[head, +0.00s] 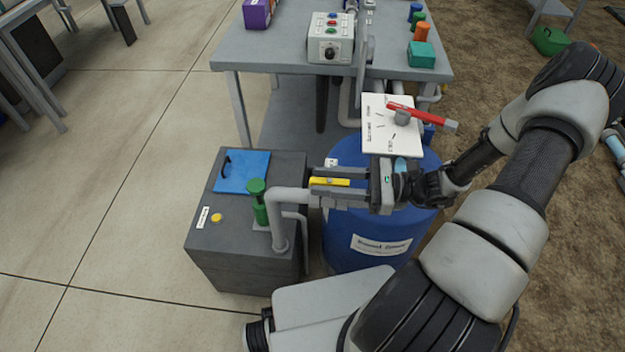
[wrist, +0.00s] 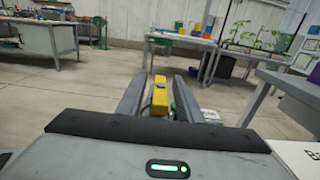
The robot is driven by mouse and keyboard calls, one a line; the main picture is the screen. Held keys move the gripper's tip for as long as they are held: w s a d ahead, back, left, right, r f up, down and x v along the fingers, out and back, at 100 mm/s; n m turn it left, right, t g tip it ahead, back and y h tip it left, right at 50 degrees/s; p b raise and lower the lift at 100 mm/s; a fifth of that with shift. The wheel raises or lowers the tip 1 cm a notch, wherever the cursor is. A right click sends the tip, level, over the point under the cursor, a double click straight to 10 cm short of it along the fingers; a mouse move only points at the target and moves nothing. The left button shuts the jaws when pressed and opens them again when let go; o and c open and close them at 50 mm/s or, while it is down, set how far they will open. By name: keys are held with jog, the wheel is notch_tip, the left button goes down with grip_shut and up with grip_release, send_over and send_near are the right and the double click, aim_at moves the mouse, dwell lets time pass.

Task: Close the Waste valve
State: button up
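No label reading Waste is legible, so I cannot tell for certain which part is the Waste valve. A yellow bar-like handle (head: 330,182) is near the end of the grey bent pipe (head: 288,203), above the gap between the dark grey box and the blue drum. My gripper (head: 325,186) reaches left over the drum, with one finger on each side of the yellow handle. In the wrist view the yellow handle (wrist: 160,95) lies between the spread fingers (wrist: 160,88), with narrow gaps showing. The handle's mount is hidden.
A red lever (head: 423,117) lies across a white marked plate (head: 378,130) above the blue drum (head: 365,228). The dark grey box (head: 235,240) carries a blue plate (head: 243,171) and a green knob (head: 257,188). A grey table (head: 270,62) stands behind.

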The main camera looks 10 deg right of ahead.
aim_at(312, 179)
jog(key=shift+x, duration=1.65)
grip_shut()
